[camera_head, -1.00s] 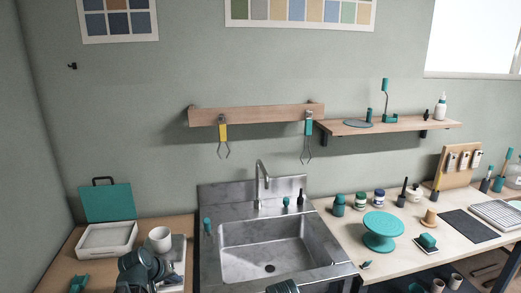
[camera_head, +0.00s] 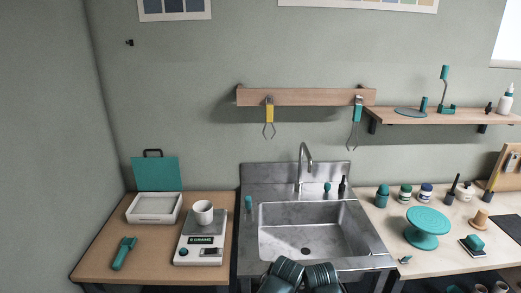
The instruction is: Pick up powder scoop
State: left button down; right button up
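A teal powder scoop (camera_head: 124,253) lies on the left wooden table, its handle slanting toward the front. It is left of a white scale (camera_head: 202,240) that has a white cup (camera_head: 203,212) on it. Parts of my dark teal-capped arms show at the bottom edge, in front of the sink. They are well to the right of the scoop and not touching it. My gripper fingertips are not visible.
An open white case (camera_head: 155,221) with a raised teal lid stands behind the scoop. The steel sink (camera_head: 250,245) is right of this table. A teal turntable (camera_head: 427,222) and several jars stand on the right bench. The table around the scoop is clear.

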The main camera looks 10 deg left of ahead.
aim_at(128, 244)
jog(key=u, duration=1.6)
